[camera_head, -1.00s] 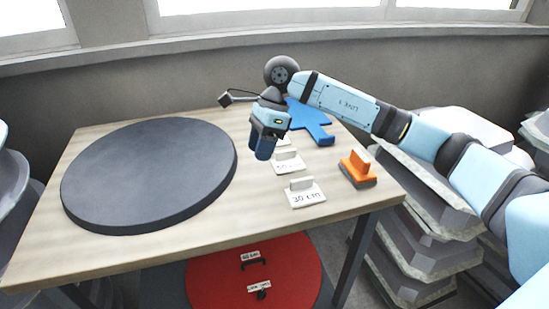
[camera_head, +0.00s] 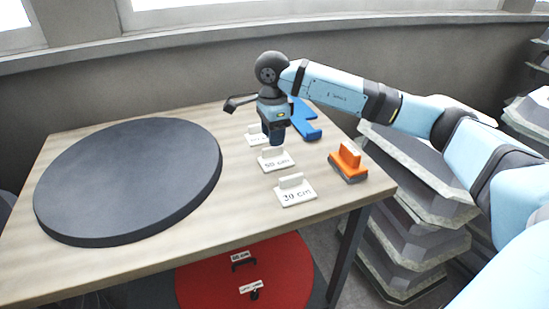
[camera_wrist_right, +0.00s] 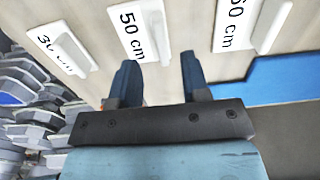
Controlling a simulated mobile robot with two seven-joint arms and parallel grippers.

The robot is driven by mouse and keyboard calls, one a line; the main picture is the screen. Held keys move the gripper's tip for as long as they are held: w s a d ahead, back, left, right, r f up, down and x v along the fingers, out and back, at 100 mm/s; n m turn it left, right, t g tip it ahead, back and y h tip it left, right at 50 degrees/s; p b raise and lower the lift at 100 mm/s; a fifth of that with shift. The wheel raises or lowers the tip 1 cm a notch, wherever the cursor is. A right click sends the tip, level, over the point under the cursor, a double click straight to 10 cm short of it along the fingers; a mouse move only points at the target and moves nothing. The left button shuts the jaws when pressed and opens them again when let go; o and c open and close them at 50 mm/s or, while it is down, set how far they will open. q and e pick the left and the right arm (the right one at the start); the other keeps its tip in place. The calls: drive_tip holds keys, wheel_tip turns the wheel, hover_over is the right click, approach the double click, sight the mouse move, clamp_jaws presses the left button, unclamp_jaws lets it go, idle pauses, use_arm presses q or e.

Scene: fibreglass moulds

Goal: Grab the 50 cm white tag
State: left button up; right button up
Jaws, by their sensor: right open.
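The white 50 cm tag (camera_head: 275,160) lies on the wooden table, between the 30 cm tag (camera_head: 295,189) and another white tag (camera_head: 256,135) farther back. My right gripper (camera_head: 276,140) is just behind and above the 50 cm tag, pointing down. In the right wrist view the 50 cm tag (camera_wrist_right: 135,32) and its raised handle lie ahead of the fingers. The right gripper (camera_wrist_right: 157,70) is open, with nothing between its fingers. The third tag reads 60 cm (camera_wrist_right: 240,28) there. My left gripper is not in view.
A large dark disc (camera_head: 130,180) covers the table's left side. An orange-handled tool (camera_head: 348,162) and a blue piece (camera_head: 303,122) lie right of the tags. A red disc (camera_head: 245,275) sits below the table. Stacked grey moulds (camera_head: 405,190) stand on the right.

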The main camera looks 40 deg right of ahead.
sight(276, 157)
drive_tip(key=f, duration=0.5)
drive_tip(key=shift+d, duration=0.35)
clamp_jaws()
drive_tip(key=shift+r, duration=0.2)
